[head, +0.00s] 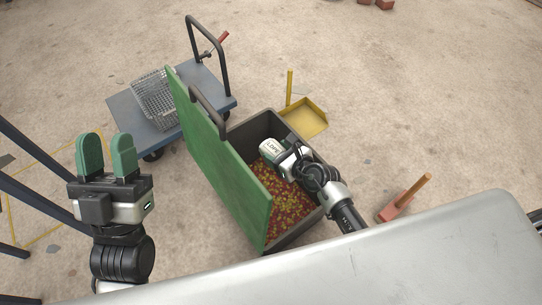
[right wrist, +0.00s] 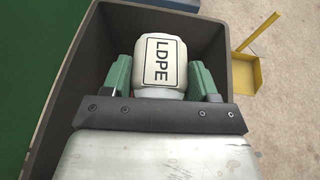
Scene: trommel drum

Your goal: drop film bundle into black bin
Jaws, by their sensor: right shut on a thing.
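The film bundle (right wrist: 158,62) is white with a black-framed LDPE label. My right gripper (right wrist: 160,75) is shut on it, one green finger on each side. In the head view the bundle (head: 271,148) is inside the outline of the black bin (head: 240,129), over its left-back part. The bin is dark, with a green lid (head: 222,165) standing open on its left side. Red and yellow bits (head: 285,197) cover the bin's floor in the head view. My left gripper (head: 107,155) is open and empty, left of the bin.
A blue cart (head: 125,112) with a wire basket (head: 155,97) stands behind the lid. A yellow dustpan (head: 306,117) lies behind the bin. A red block with a wooden handle (head: 396,207) is at the bin's right. Open floor lies behind and right.

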